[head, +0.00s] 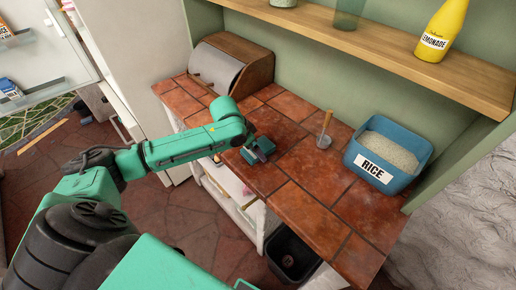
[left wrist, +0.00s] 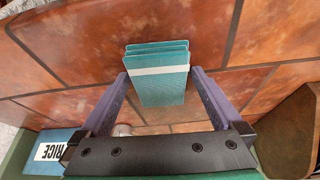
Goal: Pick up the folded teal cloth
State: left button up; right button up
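The folded teal cloth (left wrist: 162,92) with a pale stripe lies on the red tile counter (left wrist: 262,35) in the left wrist view. My left gripper (left wrist: 159,73) is open, with one purple finger on each side of the cloth. The fingertips are very close to the cloth's sides; I cannot tell whether they touch it. In the head view my left gripper (head: 259,150) is low over the front part of the counter, and it largely hides the cloth there. My right gripper is not in view.
A blue bin labelled RICE (head: 372,172) and a wooden-handled tool (head: 325,130) stand to the right on the counter. A wooden bread box (head: 258,68) is at the back left. A shelf (head: 370,40) with a LEMONADE bottle (head: 442,30) overhangs the counter. A dark bin (head: 290,252) is below.

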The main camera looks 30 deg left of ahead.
pick_arm(q)
jog(key=c, duration=1.1)
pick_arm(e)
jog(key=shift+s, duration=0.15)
pick_arm(q)
jog(key=shift+o, duration=0.2)
jog(key=shift+r, duration=0.1)
notch_tip(320, 180, up, 20)
jog(key=b, duration=0.1)
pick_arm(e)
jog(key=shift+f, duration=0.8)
